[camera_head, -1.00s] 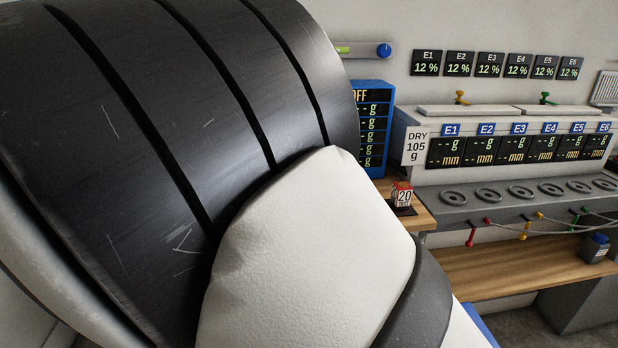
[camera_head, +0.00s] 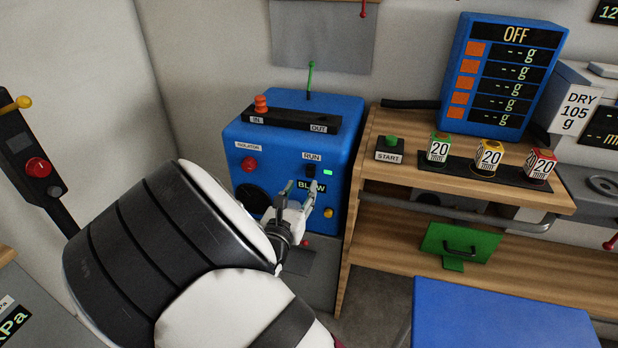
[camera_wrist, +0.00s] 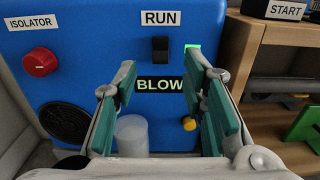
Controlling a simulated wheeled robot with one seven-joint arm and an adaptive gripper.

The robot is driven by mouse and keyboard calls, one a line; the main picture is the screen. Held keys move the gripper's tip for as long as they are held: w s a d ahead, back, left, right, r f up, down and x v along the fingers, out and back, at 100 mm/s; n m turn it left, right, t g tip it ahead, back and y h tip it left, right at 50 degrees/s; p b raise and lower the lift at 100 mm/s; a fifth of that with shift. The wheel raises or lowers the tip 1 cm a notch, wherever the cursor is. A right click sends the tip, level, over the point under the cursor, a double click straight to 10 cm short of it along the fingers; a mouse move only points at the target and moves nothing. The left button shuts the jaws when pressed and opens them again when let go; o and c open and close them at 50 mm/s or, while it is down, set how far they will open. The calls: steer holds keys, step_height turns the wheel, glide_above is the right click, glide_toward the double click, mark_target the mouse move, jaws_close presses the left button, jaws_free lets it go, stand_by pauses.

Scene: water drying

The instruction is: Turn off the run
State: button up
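The blue machine (camera_head: 245,135) stands at the back, with its front facing me. Its black RUN switch (camera_wrist: 160,50) sits under the RUN label (camera_wrist: 161,18), and a green light (camera_wrist: 192,55) glows beside it. Below, a lit display (camera_wrist: 159,85) reads BLOW. The switch also shows in the head view (camera_head: 311,170). My gripper (camera_wrist: 162,78) is open, its fingers apart in front of the panel, below the switch. It also shows in the head view (camera_head: 301,187). I see no contact with the switch.
A red ISOLATOR knob (camera_wrist: 40,62) and a yellow knob (camera_wrist: 189,124) are on the panel. A pale translucent cylinder (camera_wrist: 132,135) shows low between my fingers; I cannot tell what it is. A wooden bench (camera_head: 385,185) with the START button (camera_head: 391,143) stands to the right.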

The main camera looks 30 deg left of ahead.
mark_target(310, 171)
steer(key=b+x, duration=0.1)
steer(key=x, duration=0.5)
steer(key=shift+w, duration=0.3)
